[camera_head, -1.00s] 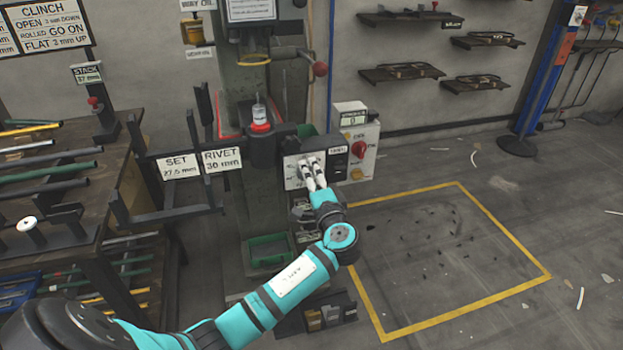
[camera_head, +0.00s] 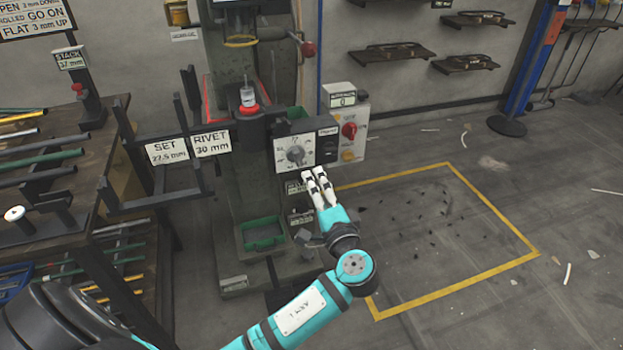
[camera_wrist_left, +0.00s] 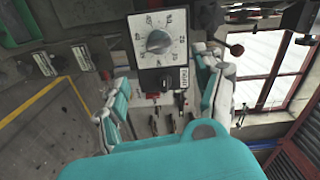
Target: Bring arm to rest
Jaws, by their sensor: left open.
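My left arm comes in from the lower left in the head view. Its left gripper (camera_head: 316,176) is open and empty, with white fingers pointing up toward the press. It is just below the dial panel (camera_head: 283,157) of the rivet press (camera_head: 222,85) and appears apart from it. In the left wrist view the gripper's fingers (camera_wrist_left: 160,92) stand wide apart at both sides, with the round dial (camera_wrist_left: 159,42) ahead above the gap. My right gripper is not in view.
A control box with a red knob (camera_head: 349,131) is right of the dial. A green tray (camera_head: 262,234) sits low on the press. A rack with rods (camera_head: 40,160) stands at left. The yellow-outlined floor area (camera_head: 463,290) is clear apart from small dark scraps.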

